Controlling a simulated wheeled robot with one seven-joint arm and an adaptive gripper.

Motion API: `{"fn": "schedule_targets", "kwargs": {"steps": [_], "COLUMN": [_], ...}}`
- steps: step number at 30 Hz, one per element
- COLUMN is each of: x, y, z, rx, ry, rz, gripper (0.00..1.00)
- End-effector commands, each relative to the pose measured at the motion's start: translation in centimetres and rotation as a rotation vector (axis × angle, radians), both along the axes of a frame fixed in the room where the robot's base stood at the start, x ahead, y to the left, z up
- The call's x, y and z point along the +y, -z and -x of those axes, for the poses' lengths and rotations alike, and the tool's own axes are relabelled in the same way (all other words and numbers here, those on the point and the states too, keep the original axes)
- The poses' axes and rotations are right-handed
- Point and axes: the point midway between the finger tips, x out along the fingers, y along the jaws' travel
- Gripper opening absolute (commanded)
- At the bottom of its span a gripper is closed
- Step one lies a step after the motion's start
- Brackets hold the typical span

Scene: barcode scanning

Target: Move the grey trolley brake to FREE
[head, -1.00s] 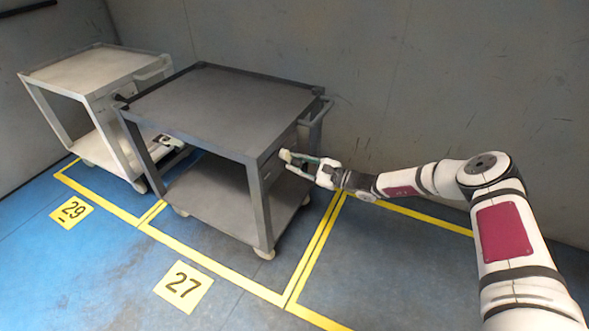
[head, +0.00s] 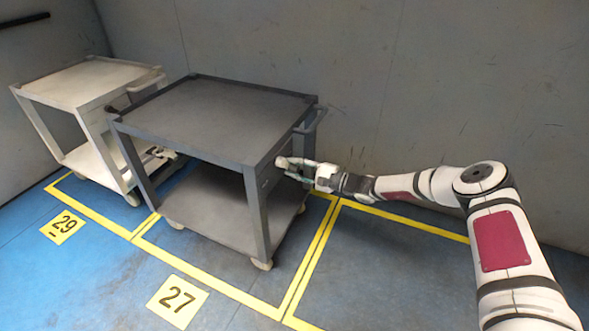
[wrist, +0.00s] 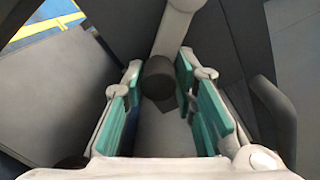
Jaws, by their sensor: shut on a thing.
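The grey trolley (head: 220,115) stands in the middle of the head view. My gripper (head: 297,168) is at its right side, below the top and near the push handle. In the wrist view, a dark round knob (wrist: 158,78), seemingly the brake lever's end, sits between the green finger pads of my gripper (wrist: 160,88). A pale bar (wrist: 176,25) runs up behind the knob. My gripper is shut on the brake lever. Brake markings are not readable, so I cannot tell the lever's setting.
A pale trolley (head: 85,82) stands to the left, close to the grey one. A grey wall (head: 450,90) stands behind. The floor at the front is clear.

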Motion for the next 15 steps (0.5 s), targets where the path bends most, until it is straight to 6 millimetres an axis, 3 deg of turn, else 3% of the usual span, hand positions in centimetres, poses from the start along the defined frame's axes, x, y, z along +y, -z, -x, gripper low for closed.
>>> {"fn": "schedule_targets", "kwargs": {"steps": [6,7,8,9,15], "x": [-0.08,-0.07,-0.06,-0.06,0.00], "y": [-0.32,-0.35,-0.37,-0.38,-0.34], "z": [-0.19,-0.20,-0.21,-0.20,-0.13], "rx": [-0.009,-0.009,-0.008,-0.007,-0.005], "ry": [0.002,0.002,0.003,0.002,0.001], "rz": [0.000,0.000,-0.002,-0.002,-0.004], "gripper": [0.00,0.30,0.37,0.41,0.41]}}
